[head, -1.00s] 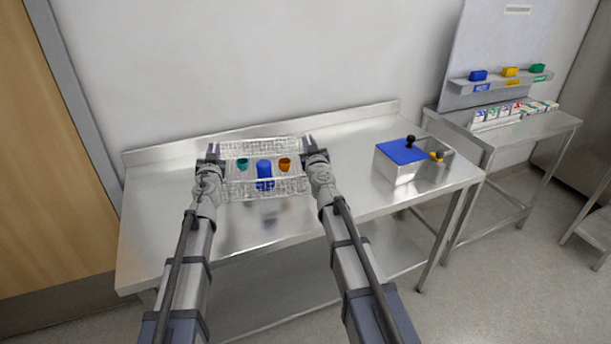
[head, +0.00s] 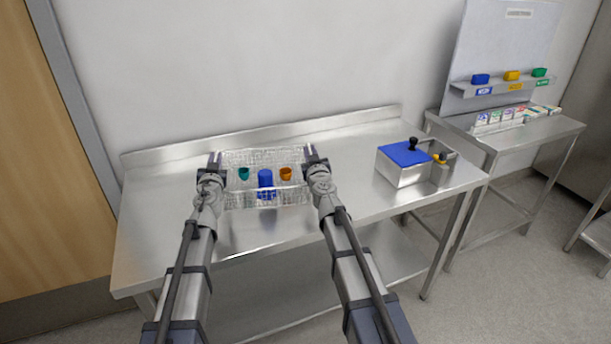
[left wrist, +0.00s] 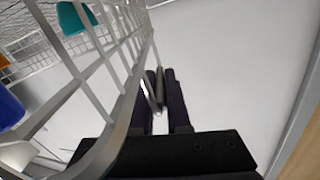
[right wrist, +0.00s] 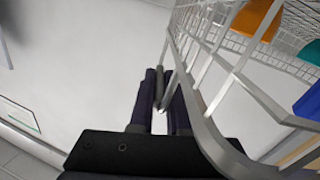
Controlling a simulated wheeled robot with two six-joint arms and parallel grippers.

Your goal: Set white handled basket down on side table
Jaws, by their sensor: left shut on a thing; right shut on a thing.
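The white wire basket (head: 237,201) is between my two grippers, over the steel side table (head: 150,232) in the head view. It holds a teal cup (head: 244,174), a blue container (head: 265,180) and an orange cup (head: 286,173). My left gripper (head: 214,160) is shut on the basket's left side; the left wrist view shows its fingers (left wrist: 160,88) closed at the wire rim. My right gripper (head: 311,153) is shut on the right side, its fingers (right wrist: 160,88) also at the rim. Whether the basket's bottom touches the table cannot be told.
A steel box with a blue lid (head: 404,153) stands on the table to the right of the basket. A second steel table (head: 545,128) further right carries several small boxes under a shelf (head: 505,86) with coloured blocks. The tabletop front is clear.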

